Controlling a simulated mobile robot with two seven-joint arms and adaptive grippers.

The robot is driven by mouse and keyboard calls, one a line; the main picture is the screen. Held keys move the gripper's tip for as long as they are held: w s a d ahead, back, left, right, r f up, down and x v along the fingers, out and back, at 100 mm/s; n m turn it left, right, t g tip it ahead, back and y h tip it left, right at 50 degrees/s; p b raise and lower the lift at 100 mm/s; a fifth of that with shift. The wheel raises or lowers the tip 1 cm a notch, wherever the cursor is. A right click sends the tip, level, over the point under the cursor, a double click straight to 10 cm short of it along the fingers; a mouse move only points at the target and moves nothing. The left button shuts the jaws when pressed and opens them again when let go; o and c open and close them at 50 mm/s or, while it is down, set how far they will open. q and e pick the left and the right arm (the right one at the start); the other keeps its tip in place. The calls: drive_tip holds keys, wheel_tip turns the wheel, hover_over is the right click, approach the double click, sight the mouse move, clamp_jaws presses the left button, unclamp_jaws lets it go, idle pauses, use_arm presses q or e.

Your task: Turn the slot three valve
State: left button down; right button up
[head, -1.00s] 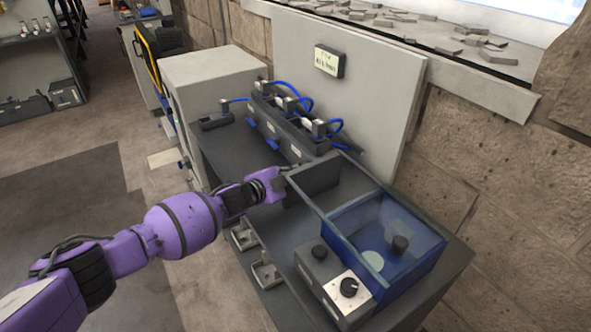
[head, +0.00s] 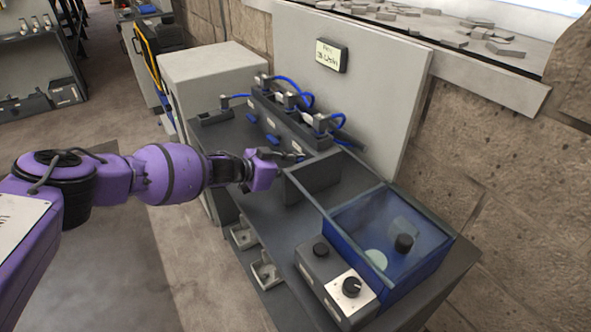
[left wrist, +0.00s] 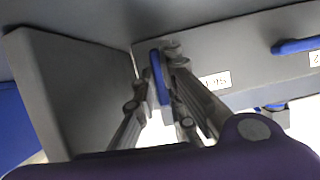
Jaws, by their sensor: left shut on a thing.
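A dark valve block (head: 290,125) with blue tubes on top stands along the back of the bench. Two blue valve levers, one farther back (head: 252,118) and one nearer (head: 272,140), show on its front. My left gripper (head: 298,155) reaches from the left to the near end of the block. In the left wrist view its fingers are shut on a blue valve lever (left wrist: 157,72), which looks upright. A second blue lever (left wrist: 297,46) lies roughly level to the right. A white label sits beside the held lever, only partly readable. My right gripper is not in view.
A dark upright plate (head: 313,178) stands close to my left gripper. A blue clear-walled bin (head: 435,262) and a grey box with a black knob (head: 352,287) are at the near end. A small display (head: 332,55) hangs on the back panel.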

use_arm(q)
drive_tip(key=shift+r+n, duration=0.1)
drive_tip(key=shift+n, duration=0.2)
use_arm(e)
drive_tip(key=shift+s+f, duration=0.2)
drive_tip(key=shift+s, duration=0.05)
use_arm(q)
drive_tip(key=c, duration=1.8)
unclamp_jaws()
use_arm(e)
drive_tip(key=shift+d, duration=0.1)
use_arm(q)
drive_tip(key=v, duration=1.2)
drive_tip(key=shift+w, duration=0.1)
drive_tip(key=shift+a, duration=0.1)
